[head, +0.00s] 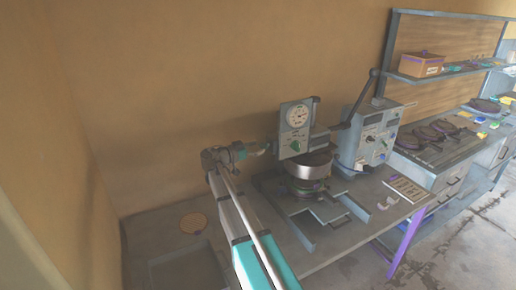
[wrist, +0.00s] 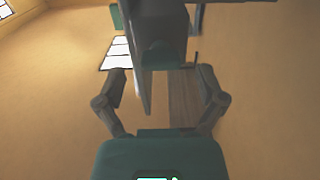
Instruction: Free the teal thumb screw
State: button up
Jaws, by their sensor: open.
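The plate press (head: 309,165) stands on the bench, with a round silver drum under its head. A dial gauge box (head: 296,128) faces forward on the head, with a small green knob (head: 295,147) on it. My gripper (head: 262,149) is just left of this box. In the wrist view my gripper (wrist: 164,76) is open, its fingers wide apart with nothing held. Ahead between them is a dark grey block (wrist: 165,22) with a rounded teal part (wrist: 158,54) in its underside, perhaps the thumb screw. It is dark and I cannot tell its full shape.
A grey control box (head: 367,133) with a lever stands right of the press. A rail frame (head: 335,212) lies in front of it. A labelled card (head: 405,189) is at the bench's right. Shelves and a second bench (head: 440,158) are further right. A wall is close behind.

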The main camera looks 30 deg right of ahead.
jog(key=shift+d, duration=1.25)
